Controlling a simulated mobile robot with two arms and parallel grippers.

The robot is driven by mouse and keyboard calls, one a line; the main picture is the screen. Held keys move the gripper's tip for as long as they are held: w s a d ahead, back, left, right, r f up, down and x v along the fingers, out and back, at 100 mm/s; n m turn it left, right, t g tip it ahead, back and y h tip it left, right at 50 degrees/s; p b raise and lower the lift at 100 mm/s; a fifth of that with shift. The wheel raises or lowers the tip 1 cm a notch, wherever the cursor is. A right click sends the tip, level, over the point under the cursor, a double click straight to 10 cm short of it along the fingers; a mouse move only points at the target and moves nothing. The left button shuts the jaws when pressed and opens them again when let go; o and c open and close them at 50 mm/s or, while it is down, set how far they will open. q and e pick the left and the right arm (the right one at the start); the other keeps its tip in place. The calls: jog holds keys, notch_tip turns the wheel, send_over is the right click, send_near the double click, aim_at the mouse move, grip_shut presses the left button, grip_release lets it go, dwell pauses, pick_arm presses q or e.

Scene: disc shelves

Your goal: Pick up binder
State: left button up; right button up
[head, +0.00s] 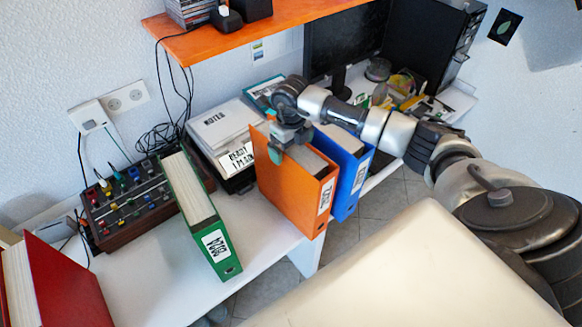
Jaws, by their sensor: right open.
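Several binders stand on the white desk. My right gripper (283,147) is at the far upper edge of the orange binder (302,200), its fingers apart. I cannot tell whether a finger touches the binder. The blue binder (350,180) stands close to its right, behind my right wrist in part. The green binder (205,215) stands apart to the left, and a red binder (62,285) is at the lower left. My left gripper is not in view.
The white desk (165,290) has bare room between the red and green binders. A mixer panel (125,205) and a box labelled NOTES (218,128) sit behind the green binder. An orange shelf (250,34) hangs above. A monitor (345,40) stands at the back.

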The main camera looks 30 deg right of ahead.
grip_shut()
jog(key=shift+w+r, duration=0.1)
dwell(0.3)
